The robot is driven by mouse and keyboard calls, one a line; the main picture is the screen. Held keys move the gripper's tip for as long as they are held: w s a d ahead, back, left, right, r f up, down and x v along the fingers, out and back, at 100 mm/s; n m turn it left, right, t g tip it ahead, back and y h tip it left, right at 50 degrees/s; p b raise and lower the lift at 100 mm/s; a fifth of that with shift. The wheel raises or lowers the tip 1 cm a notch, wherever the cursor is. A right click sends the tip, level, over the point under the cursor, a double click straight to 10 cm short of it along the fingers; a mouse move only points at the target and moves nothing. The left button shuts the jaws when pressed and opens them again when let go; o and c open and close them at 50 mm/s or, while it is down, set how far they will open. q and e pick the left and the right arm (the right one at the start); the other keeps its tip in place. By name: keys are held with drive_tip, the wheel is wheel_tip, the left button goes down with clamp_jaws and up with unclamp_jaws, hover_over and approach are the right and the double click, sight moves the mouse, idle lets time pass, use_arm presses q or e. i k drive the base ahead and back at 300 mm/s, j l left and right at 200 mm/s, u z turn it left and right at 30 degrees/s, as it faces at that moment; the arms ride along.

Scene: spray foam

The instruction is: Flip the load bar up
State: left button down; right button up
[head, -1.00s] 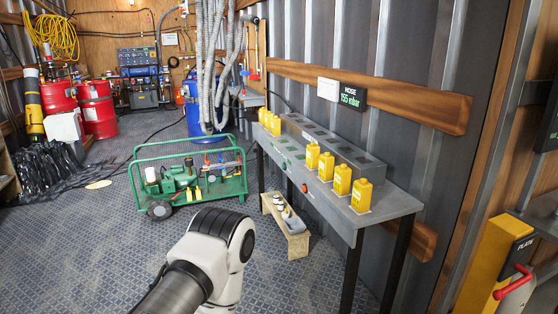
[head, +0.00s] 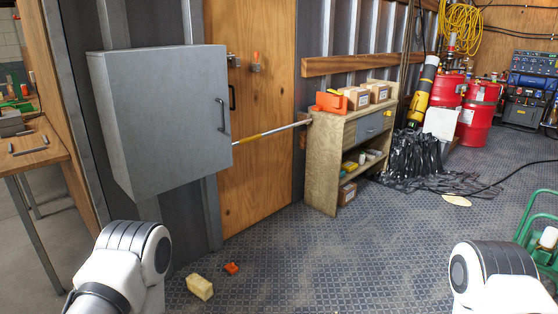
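A thin bar, which looks like the load bar (head: 272,132), crosses in front of the wooden door (head: 262,180) in the head view. It is silver with a yellow stretch and lies near level, its right end slightly higher in the picture. The right end meets a small fitting by the wall near the shelf. Its left end is hidden behind the grey cabinet. White links of my two arms show at the bottom left and bottom right. Neither gripper is in view, and neither visible arm link is at the bar.
A grey wall cabinet (head: 165,122) juts out left of the door. A wooden shelf unit (head: 342,132) with boxes stands right of it. The floor (head: 330,255) in the middle is clear.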

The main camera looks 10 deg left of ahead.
sight(242, 141)
drive_tip(key=i+j+u, duration=0.1)
drive_tip(key=i, duration=0.95)
drive_tip(key=i+j+u, duration=0.1)
drive_tip(key=i+j, duration=0.15)
drive_tip(key=i, duration=0.8)
drive_tip(key=i+l+u, duration=0.1)
drive_tip(key=i+l, duration=0.6)
drive_tip(key=i+l+u, duration=0.15)
drive_tip(key=i+l, duration=0.55)
drive_tip(key=l, duration=0.2)
drive_tip(key=i+l+u, duration=0.15)
drive_tip(key=i+l, duration=0.45)
drive_tip(key=l, duration=0.3)
drive_tip(key=i+j+u, duration=0.05)
